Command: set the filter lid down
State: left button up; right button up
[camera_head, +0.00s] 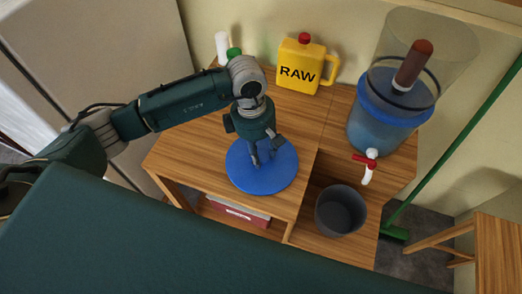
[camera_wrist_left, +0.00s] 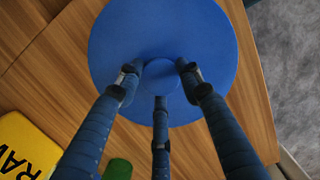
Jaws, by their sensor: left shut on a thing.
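The filter lid is a round blue disc (camera_head: 262,179) over the left part of the wooden table in the head view. It also shows in the left wrist view (camera_wrist_left: 205,45), with a small round knob (camera_wrist_left: 160,75) at its middle. My left gripper (camera_head: 262,160) comes down from above and its fingers are shut on the knob. I cannot tell whether the lid touches the table top or is just above it. The filter (camera_head: 388,122) stands at the right, with a blue lower part, a clear open top and a brown cylinder inside. My right gripper is out of view.
A yellow RAW jug (camera_head: 302,66) with a red cap stands at the table's back. A white bottle (camera_head: 222,46) and a green cap (camera_head: 234,53) are left of it. A dark bucket (camera_head: 341,210) sits below the filter's red-handled tap (camera_head: 367,162). A green broom (camera_head: 440,145) leans at the right.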

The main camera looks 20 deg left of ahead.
pick_arm(q)
jog(key=o, duration=1.3)
jog(key=shift+c, duration=0.2)
jog(key=shift+r, duration=0.4)
notch_tip(320, 180, up, 11)
jog(key=a+b, duration=0.1)
jog(key=shift+a+b, duration=0.2)
jog(key=shift+b, duration=0.15)
jog(key=shift+r, duration=0.1)
